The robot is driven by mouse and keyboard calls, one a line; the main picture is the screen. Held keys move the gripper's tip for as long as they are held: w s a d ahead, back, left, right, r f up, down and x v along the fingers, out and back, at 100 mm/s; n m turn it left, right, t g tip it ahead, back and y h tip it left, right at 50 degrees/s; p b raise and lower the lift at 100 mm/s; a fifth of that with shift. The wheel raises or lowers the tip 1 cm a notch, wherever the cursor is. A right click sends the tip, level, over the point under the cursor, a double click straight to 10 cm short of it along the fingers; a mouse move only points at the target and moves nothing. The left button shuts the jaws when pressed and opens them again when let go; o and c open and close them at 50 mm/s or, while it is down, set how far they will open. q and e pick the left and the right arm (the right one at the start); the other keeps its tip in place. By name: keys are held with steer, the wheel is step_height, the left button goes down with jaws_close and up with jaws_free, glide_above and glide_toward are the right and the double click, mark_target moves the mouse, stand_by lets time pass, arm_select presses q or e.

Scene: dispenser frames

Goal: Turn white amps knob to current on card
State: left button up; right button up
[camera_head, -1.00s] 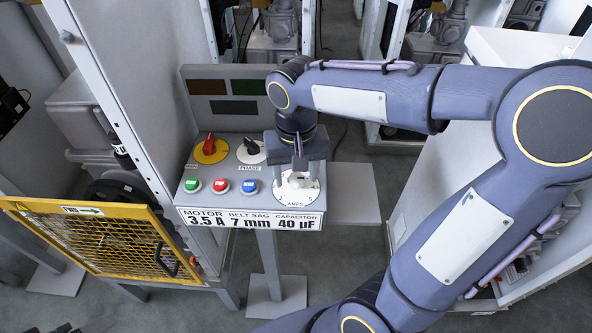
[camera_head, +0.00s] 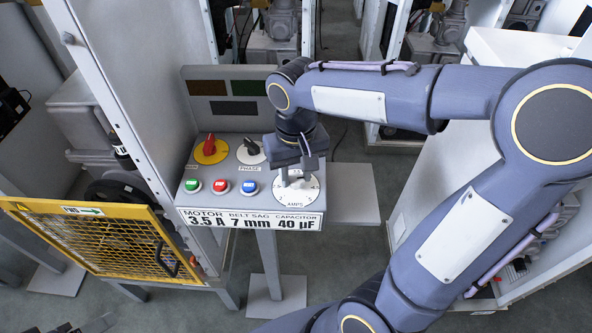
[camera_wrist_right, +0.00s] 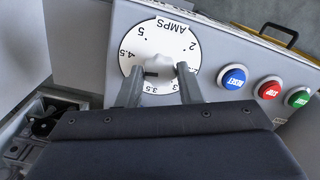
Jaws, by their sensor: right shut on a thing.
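The white amps knob (camera_wrist_right: 165,70) stands on a round white dial (camera_wrist_right: 135,42) marked AMPS. In the head view the dial (camera_head: 312,190) is at the right end of the grey panel. My right gripper (camera_wrist_right: 163,72) is shut on the knob, one finger on each side; it also shows in the head view (camera_head: 296,180). In the wrist view a small dark mark shows beside the left finger; the fingers hide part of the scale, and I cannot read the setting. The card (camera_head: 250,221) reads motor 3.5 A, belt sag 7 mm, capacitor 40 µF. My left gripper (camera_head: 88,326) barely shows at the bottom left.
A red knob (camera_head: 210,146) and a black phase knob (camera_head: 251,150) are left of my right gripper. Green (camera_head: 192,185), red (camera_head: 221,186) and blue (camera_head: 251,186) buttons sit below them. A yellow mesh guard (camera_head: 100,245) stands at the left.

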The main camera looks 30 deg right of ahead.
steer(key=n, duration=0.4)
steer(key=shift+r+p, duration=0.1)
steer(key=shift+p, duration=0.25)
steer(key=n, duration=0.4)
steer(key=shift+p, duration=0.35)
steer(key=n, duration=0.4)
steer(key=shift+p, duration=0.4)
steer(key=shift+n+p, duration=0.3)
steer(key=shift+n, duration=1.5)
steer(key=o, duration=1)
steer(key=shift+c, duration=0.2)
